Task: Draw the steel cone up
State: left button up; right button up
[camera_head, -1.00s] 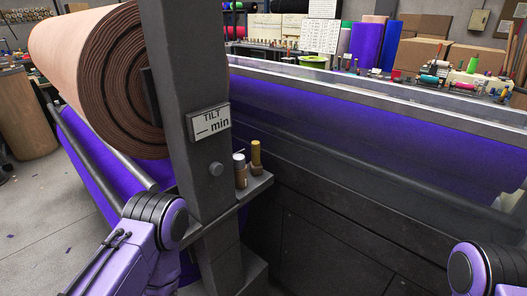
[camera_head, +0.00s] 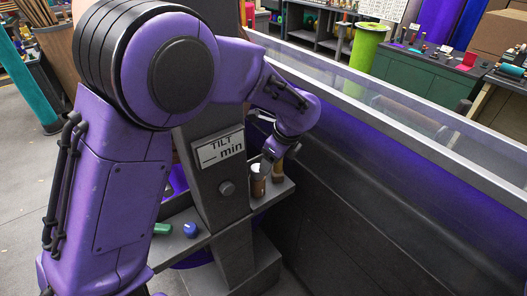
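A small dark brown cylinder with a pale top (camera_head: 258,186) stands on the grey ledge beside the post; I cannot tell whether this is the steel cone or its holder. A brown-gold upright piece (camera_head: 278,171) stands just right of it. My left gripper (camera_head: 265,167) reaches over the post from the left and points down at the pale-topped cylinder, close to it or touching it. Its fingers are small and partly hidden, so their opening is unclear. No separate cone shape can be made out. My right gripper is out of view.
The dark post carries a "TILT — min" plate (camera_head: 220,150) and a round knob (camera_head: 227,188). A blue piece (camera_head: 191,229) and a green piece (camera_head: 162,229) lie on the left part of the ledge. The machine's long grey rail (camera_head: 400,133) runs along the right.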

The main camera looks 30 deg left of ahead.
aim_at(256, 167)
pick_arm(q)
jog(key=shift+m+y, duration=0.3)
jog(key=shift+y, duration=0.1)
jog(key=a+f+p, duration=0.1)
jog(key=a+f, duration=0.2)
jog(key=a+f+p, duration=0.1)
jog(key=a+f, duration=0.2)
jog(key=shift+w+f+p, duration=0.15)
jog(key=shift+f+p, duration=0.15)
jog(key=shift+f, duration=0.1)
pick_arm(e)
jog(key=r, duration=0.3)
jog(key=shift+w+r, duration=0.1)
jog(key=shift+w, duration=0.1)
pick_arm(q)
jog(key=shift+c, duration=0.4)
grip_shut()
jog(key=shift+w+r, duration=0.15)
jog(key=shift+r, duration=1.3)
jog(key=shift+o, duration=0.4)
grip_release()
